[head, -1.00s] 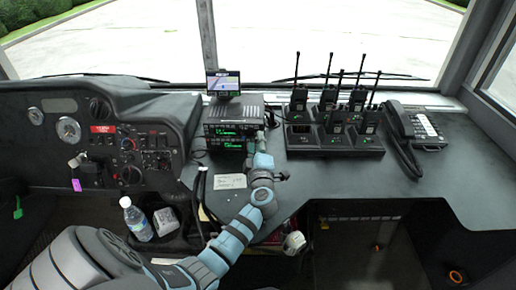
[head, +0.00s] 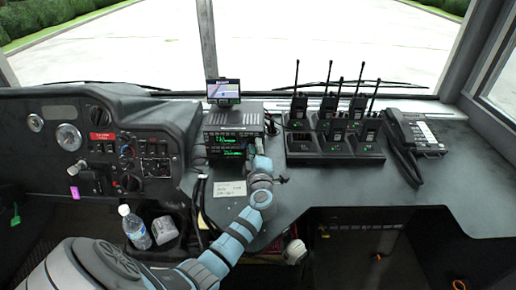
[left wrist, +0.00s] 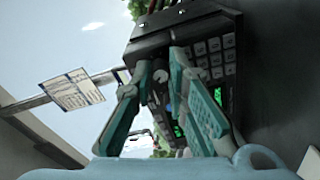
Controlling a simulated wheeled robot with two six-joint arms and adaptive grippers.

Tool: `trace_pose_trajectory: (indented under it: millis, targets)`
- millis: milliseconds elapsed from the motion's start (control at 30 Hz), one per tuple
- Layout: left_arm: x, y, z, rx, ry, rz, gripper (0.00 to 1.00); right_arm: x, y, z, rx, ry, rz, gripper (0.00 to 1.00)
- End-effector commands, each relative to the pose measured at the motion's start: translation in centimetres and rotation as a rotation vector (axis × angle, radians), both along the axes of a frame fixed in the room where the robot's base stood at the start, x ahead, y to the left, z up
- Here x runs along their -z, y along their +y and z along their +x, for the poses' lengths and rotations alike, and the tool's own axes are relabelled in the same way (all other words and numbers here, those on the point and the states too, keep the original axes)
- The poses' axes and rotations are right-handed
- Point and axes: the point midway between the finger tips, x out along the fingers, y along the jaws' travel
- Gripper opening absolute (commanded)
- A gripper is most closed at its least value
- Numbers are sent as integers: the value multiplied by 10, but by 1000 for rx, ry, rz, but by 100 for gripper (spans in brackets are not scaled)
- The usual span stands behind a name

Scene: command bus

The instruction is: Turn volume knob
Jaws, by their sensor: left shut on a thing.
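A stack of black radio units (head: 222,140) with green displays stands at the middle of the dash. My left gripper (head: 251,150) is at the right end of the radio's front face. In the left wrist view the radio (left wrist: 200,28) shows tilted, with grey keypad buttons and green lit displays. There the two teal fingers of my left gripper (left wrist: 163,76) close around a small grey knob (left wrist: 161,77) on its face. The fingers partly hide the knob, and I cannot tell its turn angle. My right gripper is not in view.
A small screen (head: 223,90) stands on top of the radio. To the right are a charger with several handheld radios (head: 335,140) and a desk phone (head: 413,130). A paper note (head: 229,189) lies before the radio. A water bottle (head: 134,228) stands at lower left.

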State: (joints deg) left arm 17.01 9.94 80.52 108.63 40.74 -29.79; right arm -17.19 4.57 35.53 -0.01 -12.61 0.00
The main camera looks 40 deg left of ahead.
Motion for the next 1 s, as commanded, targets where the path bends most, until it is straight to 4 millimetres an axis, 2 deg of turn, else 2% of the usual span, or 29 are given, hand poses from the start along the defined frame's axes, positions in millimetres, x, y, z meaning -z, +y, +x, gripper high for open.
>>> trace_pose_trajectory:
  millis: [367,1000]
  targets:
    - [-1,0,0,1,-117,-162,0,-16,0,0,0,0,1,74]
    - [-1,0,-1,0,-480,-640,0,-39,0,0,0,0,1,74]
